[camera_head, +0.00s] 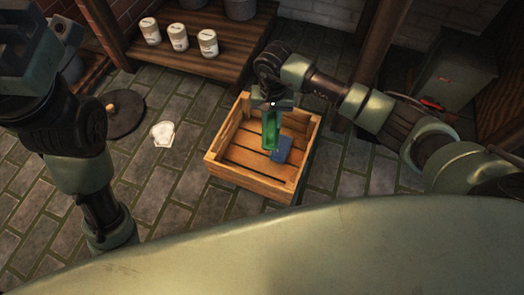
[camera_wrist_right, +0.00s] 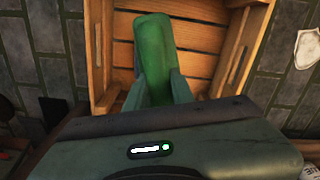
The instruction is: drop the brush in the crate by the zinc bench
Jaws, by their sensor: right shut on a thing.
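My right gripper (camera_head: 271,125) is over the open wooden crate (camera_head: 245,182), shut on a green brush (camera_head: 269,132), of which I see a long green part. In the right wrist view the brush (camera_wrist_right: 156,55) sits between the fingers (camera_wrist_right: 157,88), with the slatted crate (camera_wrist_right: 98,45) behind it. A blue-grey block-like piece (camera_head: 282,150) shows just right of the brush; I cannot tell whether it belongs to the brush or lies in the crate. My left arm stands at the left of the head view; its gripper is not seen.
A low wooden bench (camera_head: 235,68) behind the crate bears white tins (camera_head: 178,37) and grey buckets. A pale shard-like piece (camera_head: 163,133) and a dark round disc (camera_head: 123,113) lie on the floor left of the crate. A dark green box (camera_head: 455,72) stands at right.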

